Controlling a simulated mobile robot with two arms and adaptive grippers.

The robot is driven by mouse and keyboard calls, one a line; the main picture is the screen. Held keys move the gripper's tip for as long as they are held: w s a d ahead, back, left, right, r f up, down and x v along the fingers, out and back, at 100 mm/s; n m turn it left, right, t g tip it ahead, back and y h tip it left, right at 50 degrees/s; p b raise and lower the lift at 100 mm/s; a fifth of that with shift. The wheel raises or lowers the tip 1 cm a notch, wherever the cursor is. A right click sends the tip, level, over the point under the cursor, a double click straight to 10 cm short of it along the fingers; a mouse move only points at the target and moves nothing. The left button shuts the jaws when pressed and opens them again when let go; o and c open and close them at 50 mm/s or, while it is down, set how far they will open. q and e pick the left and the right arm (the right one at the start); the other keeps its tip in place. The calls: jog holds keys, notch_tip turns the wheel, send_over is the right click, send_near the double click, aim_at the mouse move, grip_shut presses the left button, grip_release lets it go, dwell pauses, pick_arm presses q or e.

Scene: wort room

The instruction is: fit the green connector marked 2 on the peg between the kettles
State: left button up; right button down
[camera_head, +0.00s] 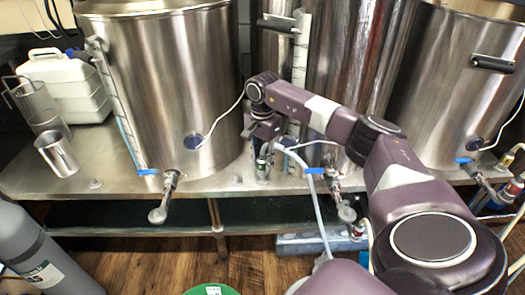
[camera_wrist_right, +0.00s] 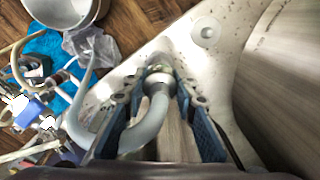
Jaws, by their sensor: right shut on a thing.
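My right gripper (camera_head: 264,142) reaches down between the left kettle (camera_head: 170,90) and the middle kettle (camera_head: 350,60). In the right wrist view, the fingers with blue pads (camera_wrist_right: 165,120) flank a metal fitting (camera_wrist_right: 160,82) with the bent grey hose (camera_wrist_right: 145,130). The mark 2 cannot be read. The peg is not clearly seen; the gripper and connector cover that spot. My left gripper is not in view.
Valves with blue handles (camera_head: 172,178) stick out over the bench's front edge. A third kettle (camera_head: 445,90) stands at the right. A white canister (camera_head: 65,85) and a steel cup (camera_head: 56,152) stand at the left. A thin white cable hangs near my gripper.

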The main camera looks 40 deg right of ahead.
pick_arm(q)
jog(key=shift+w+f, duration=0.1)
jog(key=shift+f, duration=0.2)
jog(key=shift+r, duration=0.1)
pick_arm(e)
jog(key=shift+f, duration=0.1)
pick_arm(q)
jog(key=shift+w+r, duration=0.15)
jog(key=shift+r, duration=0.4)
pick_arm(e)
jog(key=shift+f, duration=0.2)
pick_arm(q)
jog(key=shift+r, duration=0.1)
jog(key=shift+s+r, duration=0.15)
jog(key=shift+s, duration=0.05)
pick_arm(e)
jog(key=shift+f, duration=0.15)
jog(key=shift+a+f, duration=0.1)
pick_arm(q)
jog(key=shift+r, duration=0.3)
pick_arm(e)
jog(key=shift+s+f, duration=0.1)
